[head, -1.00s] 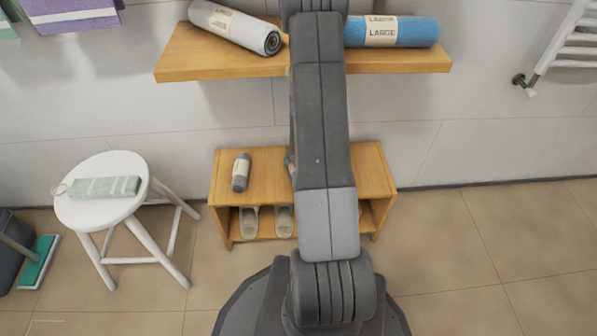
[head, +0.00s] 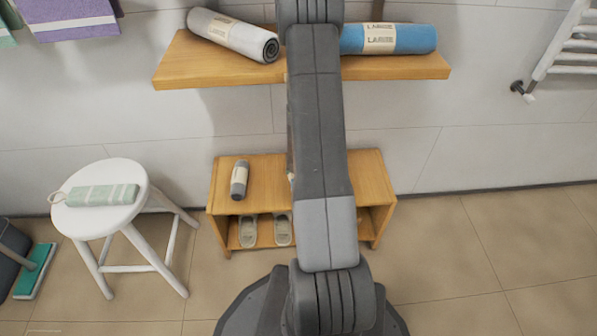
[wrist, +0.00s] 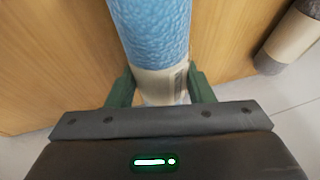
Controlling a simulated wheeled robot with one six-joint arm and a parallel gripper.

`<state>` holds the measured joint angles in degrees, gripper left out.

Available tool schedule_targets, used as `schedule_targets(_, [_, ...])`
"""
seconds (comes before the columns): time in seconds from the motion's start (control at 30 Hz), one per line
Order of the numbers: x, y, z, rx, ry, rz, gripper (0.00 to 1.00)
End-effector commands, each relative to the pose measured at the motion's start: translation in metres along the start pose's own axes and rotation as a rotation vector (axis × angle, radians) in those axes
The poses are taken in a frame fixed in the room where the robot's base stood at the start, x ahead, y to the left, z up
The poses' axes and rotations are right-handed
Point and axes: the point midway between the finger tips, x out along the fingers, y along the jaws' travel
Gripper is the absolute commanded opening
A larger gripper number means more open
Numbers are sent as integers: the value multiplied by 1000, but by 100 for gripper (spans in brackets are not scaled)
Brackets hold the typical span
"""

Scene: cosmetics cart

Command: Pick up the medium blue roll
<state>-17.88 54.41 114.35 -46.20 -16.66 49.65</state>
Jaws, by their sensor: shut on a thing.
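A blue textured roll (wrist: 153,35) with a pale paper band (wrist: 160,82) fills the top middle of the wrist view. My gripper (wrist: 161,90) is shut on it, with one green finger on each side of the banded part. The far end of the roll runs out of the picture, and its size marking cannot be read. In the head view my own arm hides the gripper and nearly all of this roll.
A small grey roll (head: 239,180) lies on the low wooden bench (head: 270,180), with slippers (head: 248,230) below. The shelf above (head: 215,66) holds a large grey roll (head: 233,35) and a large blue roll (head: 405,39). A white stool (head: 100,215) stands left.

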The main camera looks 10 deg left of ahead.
Motion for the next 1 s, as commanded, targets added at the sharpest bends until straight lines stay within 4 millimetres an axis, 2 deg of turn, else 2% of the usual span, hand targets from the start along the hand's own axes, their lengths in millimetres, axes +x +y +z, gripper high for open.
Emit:
schedule_targets(0.3, [-52,-12,-22,0,2,0,21])
schedule_targets(0.5, [-75,-18,-32,-1,1,0,21])
schedule_targets(0.7, [-84,-21,-35,0,1,-1,21])
schedule_targets(1.0, [-85,-21,-35,0,0,-1,21])
